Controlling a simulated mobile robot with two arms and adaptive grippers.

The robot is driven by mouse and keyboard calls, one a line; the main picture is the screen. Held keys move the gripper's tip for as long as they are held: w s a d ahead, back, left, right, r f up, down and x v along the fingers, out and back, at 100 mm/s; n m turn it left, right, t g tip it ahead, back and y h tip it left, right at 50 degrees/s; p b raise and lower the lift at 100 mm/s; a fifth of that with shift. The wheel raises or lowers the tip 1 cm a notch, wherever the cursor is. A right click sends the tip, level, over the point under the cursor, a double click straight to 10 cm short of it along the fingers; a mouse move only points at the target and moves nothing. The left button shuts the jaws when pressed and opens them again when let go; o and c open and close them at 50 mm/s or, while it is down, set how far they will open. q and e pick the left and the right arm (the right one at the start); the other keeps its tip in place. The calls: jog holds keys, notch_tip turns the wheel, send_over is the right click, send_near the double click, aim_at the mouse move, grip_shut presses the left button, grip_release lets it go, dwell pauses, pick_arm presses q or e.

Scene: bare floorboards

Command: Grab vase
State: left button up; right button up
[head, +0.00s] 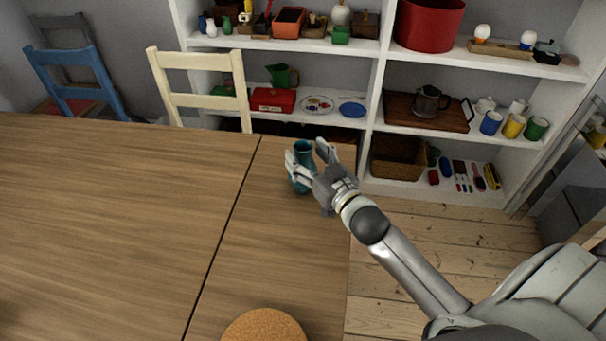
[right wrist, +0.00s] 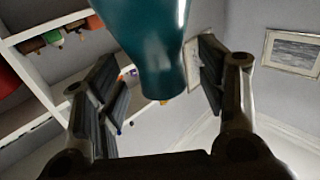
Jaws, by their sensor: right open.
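A teal vase (head: 303,150) stands on the wooden table near its far right corner, partly hidden by my right gripper. My right gripper (head: 308,164) is open, with its fingers on either side of the vase. In the right wrist view the vase (right wrist: 158,50) fills the top middle, between the open fingers of the gripper (right wrist: 160,95). Gaps show between the vase and both fingers there. My left gripper is not in view.
The wooden table (head: 110,210) is mostly bare; a round cork mat (head: 264,328) lies at its near edge. A cream chair (head: 200,100) and a blue chair (head: 75,85) stand behind it. White shelves (head: 377,75) with crockery and baskets stand beyond.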

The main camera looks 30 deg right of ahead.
jog(key=shift+w+f, duration=0.1)
jog(key=shift+w, duration=0.85)
jog(key=shift+w+a, duration=0.1)
jog(key=shift+c, duration=0.5)
jog(key=c, duration=1.2)
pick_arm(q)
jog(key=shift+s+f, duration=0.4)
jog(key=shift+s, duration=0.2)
pick_arm(e)
grip_shut()
